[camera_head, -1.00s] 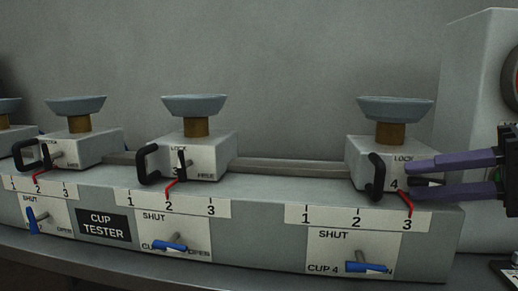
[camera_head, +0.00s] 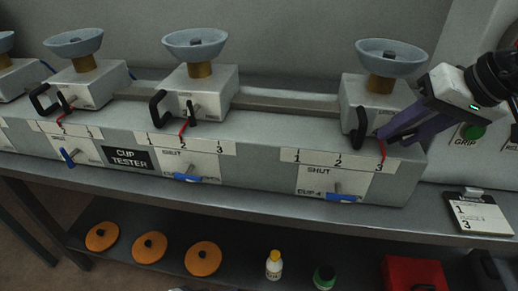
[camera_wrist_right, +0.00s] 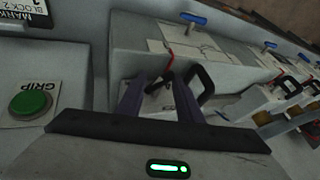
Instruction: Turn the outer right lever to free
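The outer right block (camera_head: 362,92) carries a grey cup and a black handle (camera_head: 360,128) on its front. Its small black lever is hidden by my right gripper in the head view. In the right wrist view a short black lever (camera_wrist_right: 161,82) sits between the fingers of my right gripper (camera_wrist_right: 160,83), beside the black handle (camera_wrist_right: 205,86). The fingers are spread, and I see no clear contact with the lever. In the head view my right gripper (camera_head: 388,136) reaches down-left to the block's front. The lever's label is not readable. My left gripper is not in view.
Blue levers (camera_head: 344,197) stick out of the grey tester front (camera_head: 240,175) below. A red pointer (camera_head: 383,150) stands at 3. A clipboard (camera_head: 480,212) and a green GRIP button (camera_head: 474,131) are at right. Orange discs (camera_head: 203,258) lie on the lower shelf.

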